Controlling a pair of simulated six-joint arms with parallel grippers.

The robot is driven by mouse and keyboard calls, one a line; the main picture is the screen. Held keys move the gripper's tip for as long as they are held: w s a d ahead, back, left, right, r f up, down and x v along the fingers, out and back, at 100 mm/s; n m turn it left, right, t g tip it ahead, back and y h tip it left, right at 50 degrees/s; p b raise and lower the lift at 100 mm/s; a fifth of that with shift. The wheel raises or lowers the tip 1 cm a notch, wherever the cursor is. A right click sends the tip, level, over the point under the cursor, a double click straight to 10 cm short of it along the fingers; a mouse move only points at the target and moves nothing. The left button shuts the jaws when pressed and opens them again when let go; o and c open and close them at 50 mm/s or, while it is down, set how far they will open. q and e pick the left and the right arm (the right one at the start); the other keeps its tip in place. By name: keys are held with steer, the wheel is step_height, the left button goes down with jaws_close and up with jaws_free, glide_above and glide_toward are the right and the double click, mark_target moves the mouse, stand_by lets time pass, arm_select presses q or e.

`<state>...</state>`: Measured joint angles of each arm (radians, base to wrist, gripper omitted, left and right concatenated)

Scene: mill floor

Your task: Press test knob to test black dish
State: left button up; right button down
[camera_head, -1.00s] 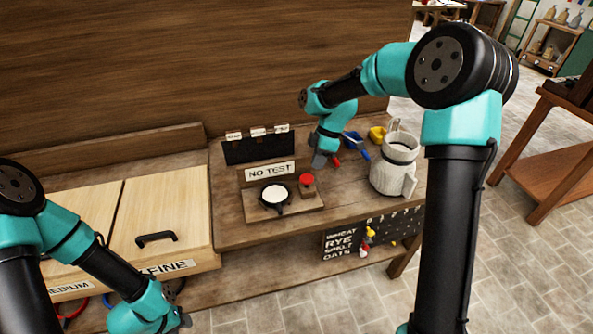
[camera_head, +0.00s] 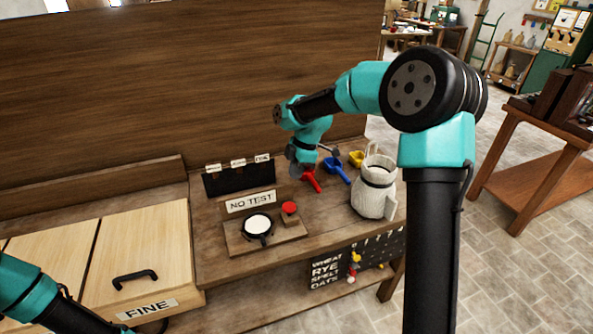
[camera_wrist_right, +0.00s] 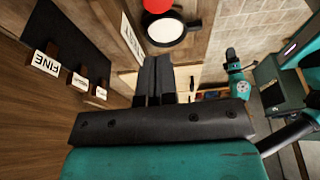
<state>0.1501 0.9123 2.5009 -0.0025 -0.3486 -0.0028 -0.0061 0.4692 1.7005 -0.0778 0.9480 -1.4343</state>
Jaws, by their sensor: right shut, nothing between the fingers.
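The black dish (camera_head: 267,238) holds white stuff and sits on a small wooden stand on the bench; it also shows in the right wrist view (camera_wrist_right: 182,39). The red test knob (camera_head: 289,207) is on a wooden block just right of the dish, and it tops the right wrist view (camera_wrist_right: 158,5). A "NO TEST" sign (camera_head: 250,201) stands behind the dish. My right gripper (camera_head: 296,174) is behind the knob in the picture, apart from it. Its fingers (camera_wrist_right: 155,62) are shut and empty. My left arm shows at the lower left; its gripper is out of frame.
Red (camera_head: 312,180), blue (camera_head: 337,168) and yellow (camera_head: 356,158) scoops lie right of my right gripper. A pale jug (camera_head: 373,195) stands at the bench's right. A black rack with labels (camera_head: 238,178) is behind the sign. A "FINE" lidded bin (camera_head: 140,255) is at left.

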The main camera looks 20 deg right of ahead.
glide_toward(290, 206)
steer(key=x, duration=0.2)
steer(key=a+x, duration=0.1)
steer(key=x, duration=0.2)
steer(key=shift+w+a+f, duration=0.15)
steer(key=shift+f, duration=0.7)
steer(key=shift+f, duration=1.35)
steer(key=shift+r, duration=0.1)
steer(key=a+v, duration=0.1)
steer(key=v, duration=1.2)
steer(key=shift+r, duration=0.55)
steer(key=shift+d+f, duration=0.1)
